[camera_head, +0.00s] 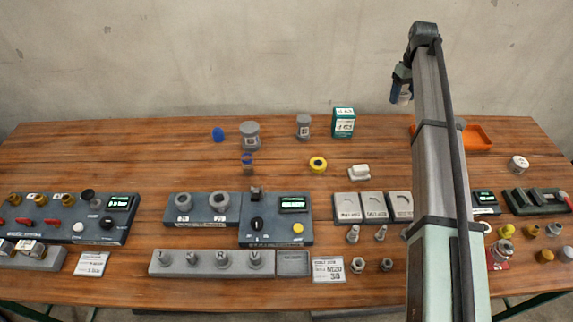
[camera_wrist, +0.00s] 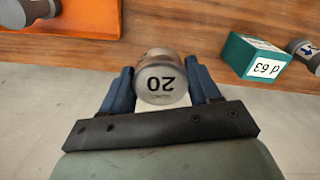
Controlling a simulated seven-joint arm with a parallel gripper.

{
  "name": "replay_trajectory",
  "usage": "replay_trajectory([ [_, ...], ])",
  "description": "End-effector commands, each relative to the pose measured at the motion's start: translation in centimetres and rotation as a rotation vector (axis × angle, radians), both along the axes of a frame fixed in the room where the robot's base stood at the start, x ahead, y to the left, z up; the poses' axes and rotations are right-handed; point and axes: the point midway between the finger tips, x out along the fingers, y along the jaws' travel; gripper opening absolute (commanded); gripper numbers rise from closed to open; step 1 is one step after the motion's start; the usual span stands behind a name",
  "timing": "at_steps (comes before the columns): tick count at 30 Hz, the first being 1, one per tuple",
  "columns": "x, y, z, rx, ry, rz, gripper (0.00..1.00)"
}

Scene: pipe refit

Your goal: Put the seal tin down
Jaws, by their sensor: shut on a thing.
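My gripper (camera_wrist: 161,84) is shut on a round, pale grey tin (camera_wrist: 160,82) with "20" on its end, which reads upside down in the wrist view. I take this tin to be the seal tin. The blue fingers press on its two sides. In the head view my gripper (camera_head: 399,92) is at the upper right, raised above the back of the table. The tin shows there only as a small pale shape (camera_head: 405,99), partly hidden by the fingers and arm.
The wooden table (camera_head: 285,141) has bare room at the back between a green box (camera_head: 343,126) and an orange tray (camera_head: 477,138). My arm hides part of the right side.

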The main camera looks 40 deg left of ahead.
Motion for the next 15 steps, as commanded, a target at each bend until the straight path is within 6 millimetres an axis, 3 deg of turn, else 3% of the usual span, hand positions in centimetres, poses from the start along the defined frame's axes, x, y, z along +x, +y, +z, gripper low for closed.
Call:
replay_trajectory([
  [2,0.0,0.1,1.4,0.001,-0.002,0.002,0.31],
  [8,-4.0,2.7,1.0,0.0,0.0,0.067,0.31],
  [15,-10.7,6.8,1.1,0.0,0.0,0.183,0.31],
])
